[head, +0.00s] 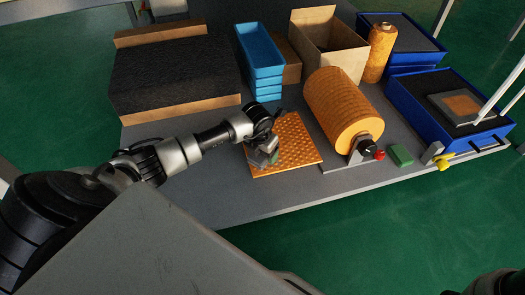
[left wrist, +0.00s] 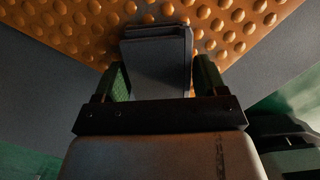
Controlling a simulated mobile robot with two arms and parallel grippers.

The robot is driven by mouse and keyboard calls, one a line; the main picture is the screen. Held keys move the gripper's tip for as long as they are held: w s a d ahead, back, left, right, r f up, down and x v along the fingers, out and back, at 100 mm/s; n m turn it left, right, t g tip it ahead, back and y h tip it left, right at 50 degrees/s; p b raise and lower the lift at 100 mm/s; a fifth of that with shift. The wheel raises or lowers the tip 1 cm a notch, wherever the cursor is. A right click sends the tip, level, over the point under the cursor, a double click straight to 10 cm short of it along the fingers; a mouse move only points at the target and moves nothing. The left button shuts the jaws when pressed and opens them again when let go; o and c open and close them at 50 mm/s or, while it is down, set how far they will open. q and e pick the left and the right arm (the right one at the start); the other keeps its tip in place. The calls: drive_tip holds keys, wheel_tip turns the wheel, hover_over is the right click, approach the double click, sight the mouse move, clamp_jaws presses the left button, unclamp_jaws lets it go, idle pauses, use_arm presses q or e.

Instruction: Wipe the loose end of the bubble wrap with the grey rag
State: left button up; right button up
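The bubble wrap is an orange roll (head: 342,105) lying on a stand at the middle right of the bench. Its loose end (head: 297,145) is a flat orange bumpy sheet on the bench to the left of the roll, and it fills the top of the left wrist view (left wrist: 235,25). My left gripper (head: 268,148) is over the left part of this sheet. Its green-padded fingers (left wrist: 158,80) are on both sides of the grey rag (left wrist: 157,65), a folded dark grey block, and hold it. I cannot tell whether the rag touches the sheet. My right gripper does not show.
A black mat on a brown board (head: 175,75), stacked blue trays (head: 262,60) and an open cardboard box (head: 330,40) stand behind. A red knob (head: 379,155), a green block (head: 400,155) and a blue bin (head: 440,110) are at the right. The front bench strip is clear.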

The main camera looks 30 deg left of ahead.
use_arm(q)
drive_tip(key=shift+r+p, duration=0.4)
drive_tip(key=shift+p, duration=0.1)
idle(0.4)
drive_tip(key=c, duration=0.6)
drive_tip(key=shift+f, duration=0.1)
drive_tip(key=shift+w, duration=0.1)
